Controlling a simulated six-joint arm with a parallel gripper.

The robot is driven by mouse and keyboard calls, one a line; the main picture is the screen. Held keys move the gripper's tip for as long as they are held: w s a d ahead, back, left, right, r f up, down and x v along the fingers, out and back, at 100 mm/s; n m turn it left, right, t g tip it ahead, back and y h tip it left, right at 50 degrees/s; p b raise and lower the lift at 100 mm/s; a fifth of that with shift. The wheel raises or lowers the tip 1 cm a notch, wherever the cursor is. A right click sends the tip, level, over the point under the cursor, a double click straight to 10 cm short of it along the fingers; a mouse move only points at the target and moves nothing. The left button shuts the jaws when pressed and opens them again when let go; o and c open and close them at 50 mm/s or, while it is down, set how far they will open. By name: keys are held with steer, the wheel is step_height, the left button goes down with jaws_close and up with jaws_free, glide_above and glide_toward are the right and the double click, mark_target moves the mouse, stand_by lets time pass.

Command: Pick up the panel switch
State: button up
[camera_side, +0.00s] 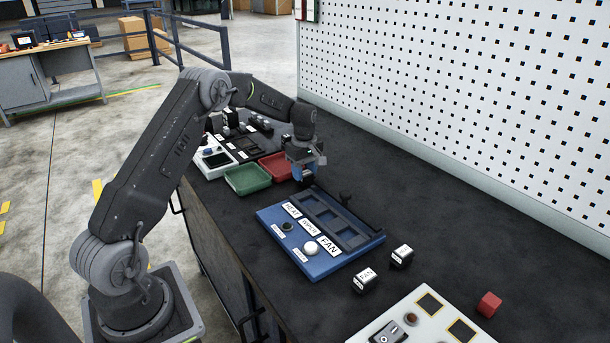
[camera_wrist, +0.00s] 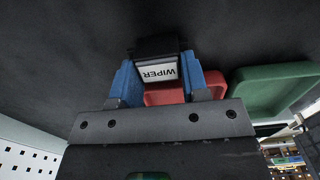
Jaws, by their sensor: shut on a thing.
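My gripper (camera_side: 304,173) is above the black worktop, just behind the blue panel. In the wrist view its blue fingers (camera_wrist: 165,82) are shut on a black panel switch (camera_wrist: 158,70) with a white WIPER label. The switch is hard to make out in the side view. The blue panel (camera_side: 275,240) has dark slots and HEAT, WIPER and FAN labels. Two more black switches with white tops lie loose on the worktop: one labelled FAN (camera_side: 365,281), and one whose label I cannot read clearly (camera_side: 402,257).
A green tray (camera_side: 248,179) and a red tray (camera_side: 277,167) are left of my gripper. A white control box (camera_side: 410,325) and a red cube (camera_side: 488,304) are at the front right. A white pegboard wall (camera_side: 460,90) bounds the worktop behind.

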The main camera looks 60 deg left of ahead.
steer(key=shift+r, duration=0.55)
steer(key=r, duration=0.2)
steer(key=s+r, duration=0.1)
steer(key=shift+a+r, duration=0.35)
steer(key=shift+a, duration=0.05)
steer(key=s+a+r, duration=0.6)
steer(key=s+r, duration=0.2)
steer(key=shift+s, duration=0.2)
steer(key=w+d, duration=0.3)
steer(key=d, duration=2.2)
steer(key=shift+a+f, duration=0.1)
steer(key=shift+f, duration=5.05)
